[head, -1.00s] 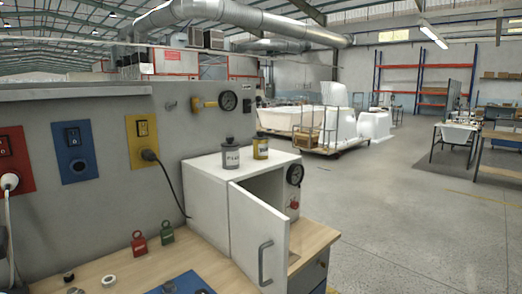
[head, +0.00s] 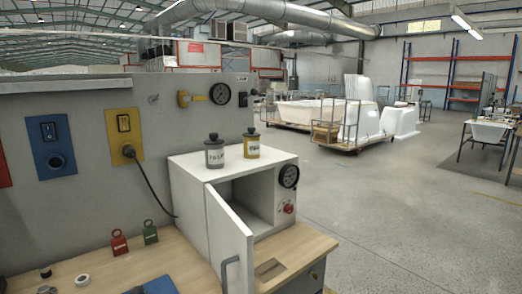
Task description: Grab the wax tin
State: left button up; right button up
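Two lidded tins stand upright on top of the white cabinet (head: 188,170). The yellow tin (head: 251,146) is at the right and has a pale label too small to read surely; it may be the wax tin. The grey tin (head: 214,153) stands just left of it, with a label that looks like "FILLER". The cabinet's door (head: 229,235) stands open, and the part of the inside that shows looks empty. Neither of my grippers is in view.
A red padlock-shaped block (head: 119,243) and a green one (head: 150,233) stand on the wooden bench (head: 190,255). A tape roll (head: 82,280) lies at the front left. A cable hangs from the yellow wall socket (head: 124,134). Open floor (head: 400,220) lies to the right.

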aim_at(251, 145)
jog(key=i+l, duration=0.15)
jog(key=l, duration=0.25)
jog(key=i+l+u, duration=0.1)
jog(key=l, duration=0.3)
jog(key=i+l, duration=0.15)
jog(key=l, duration=0.25)
jog(key=i+l, duration=0.1)
jog(key=l, duration=0.3)
jog(key=i+l+u, duration=0.1)
jog(key=l, duration=0.3)
jog(key=i+l, duration=0.15)
jog(key=l, duration=0.3)
jog(key=i+l+u, duration=0.1)
jog(key=l, duration=0.3)
